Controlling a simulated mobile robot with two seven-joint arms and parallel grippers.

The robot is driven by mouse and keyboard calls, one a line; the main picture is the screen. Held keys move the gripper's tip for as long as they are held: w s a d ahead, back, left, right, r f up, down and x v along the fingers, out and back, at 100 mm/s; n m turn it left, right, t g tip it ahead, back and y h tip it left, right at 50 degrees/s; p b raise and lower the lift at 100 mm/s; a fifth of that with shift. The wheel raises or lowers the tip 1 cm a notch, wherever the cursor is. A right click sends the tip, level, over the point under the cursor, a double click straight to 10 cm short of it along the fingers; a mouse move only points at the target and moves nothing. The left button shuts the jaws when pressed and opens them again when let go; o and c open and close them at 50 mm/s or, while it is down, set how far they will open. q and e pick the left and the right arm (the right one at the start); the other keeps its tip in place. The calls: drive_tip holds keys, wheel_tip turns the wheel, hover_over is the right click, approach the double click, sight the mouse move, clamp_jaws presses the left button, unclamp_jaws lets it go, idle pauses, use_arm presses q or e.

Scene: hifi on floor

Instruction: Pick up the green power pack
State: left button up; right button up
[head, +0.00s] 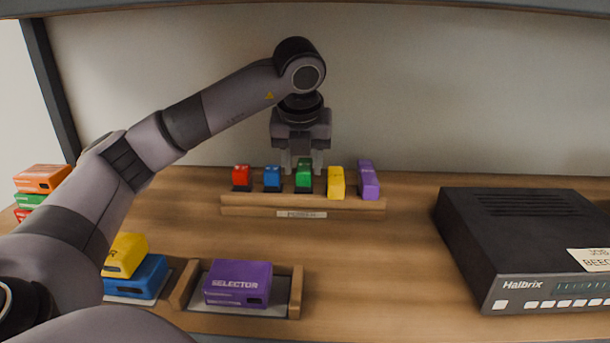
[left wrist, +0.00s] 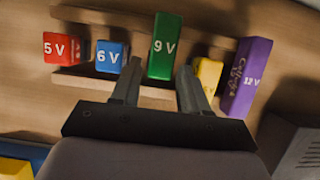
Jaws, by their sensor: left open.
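The green power pack (head: 304,174) stands in a wooden rack (head: 250,206) between the blue pack (head: 272,180) and the yellow pack (head: 336,184). In the left wrist view the green pack (left wrist: 164,45) is marked 9 V. My left gripper (head: 304,164) is open, pointing down behind and above the green pack in the head view. In the left wrist view its two fingers (left wrist: 158,80) are spread to either side of the green pack's lower end. Whether they touch it I cannot tell. My right gripper is out of view.
A red pack (head: 241,177) and a purple pack (head: 368,180) stand in the same rack. A black Halbrix unit (head: 510,240) is at right. A purple SELECTOR block (head: 238,283) sits in a front holder, beside stacked yellow (head: 125,254) and blue (head: 138,276) blocks. More blocks (head: 42,178) are stacked far left.

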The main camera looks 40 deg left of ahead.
use_arm(q)
drive_tip(key=shift+x, duration=1.1)
drive_tip(key=c, duration=0.7)
drive_tip(key=shift+r, duration=0.1)
